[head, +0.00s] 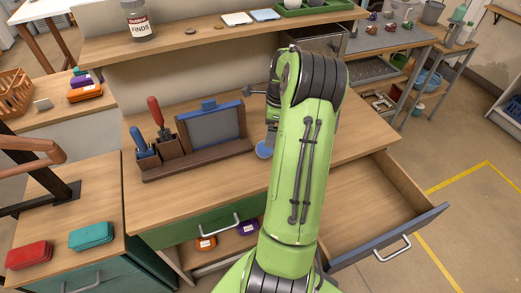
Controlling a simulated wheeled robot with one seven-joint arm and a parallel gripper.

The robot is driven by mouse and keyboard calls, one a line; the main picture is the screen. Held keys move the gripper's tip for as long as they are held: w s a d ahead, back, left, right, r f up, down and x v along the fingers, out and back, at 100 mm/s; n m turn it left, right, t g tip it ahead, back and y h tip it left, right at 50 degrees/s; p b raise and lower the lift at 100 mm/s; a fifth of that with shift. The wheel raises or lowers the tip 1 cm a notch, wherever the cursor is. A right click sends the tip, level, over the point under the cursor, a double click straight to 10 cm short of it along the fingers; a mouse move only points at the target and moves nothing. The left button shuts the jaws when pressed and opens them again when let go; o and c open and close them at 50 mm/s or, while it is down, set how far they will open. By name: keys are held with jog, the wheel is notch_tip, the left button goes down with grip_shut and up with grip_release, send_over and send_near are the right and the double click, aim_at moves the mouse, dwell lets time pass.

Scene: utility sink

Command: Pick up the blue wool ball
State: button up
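A small blue rounded shape (264,149) shows on the desk top, just left of my green arm and partly hidden by it. It is too small and covered to tell whether it is the blue wool ball. No other blue ball is clear in view. My arm rises from the bottom centre and bends over the desk. Its end and my gripper are hidden behind the arm's upper bend, so the fingers and anything in them do not show.
The wooden desk (190,196) holds an organizer (215,130) with screwdrivers. Its right drawer (365,210) stands open and looks empty where visible. Orange and purple items (206,243) sit below the green drawer (205,222). Red (30,255) and teal (91,236) cases lie left. A jar (138,20) stands on the shelf.

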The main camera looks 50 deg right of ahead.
aim_at(265, 149)
jog(key=f, duration=0.4)
jog(key=shift+w, duration=0.35)
jog(key=f, duration=0.2)
jog(key=f+b, duration=0.1)
jog(key=a+f, duration=0.1)
jog(key=f, duration=0.1)
jog(key=shift+w+f, duration=0.3)
jog(key=shift+f, duration=0.05)
jog(key=shift+r, duration=0.1)
jog(key=c, duration=1.1)
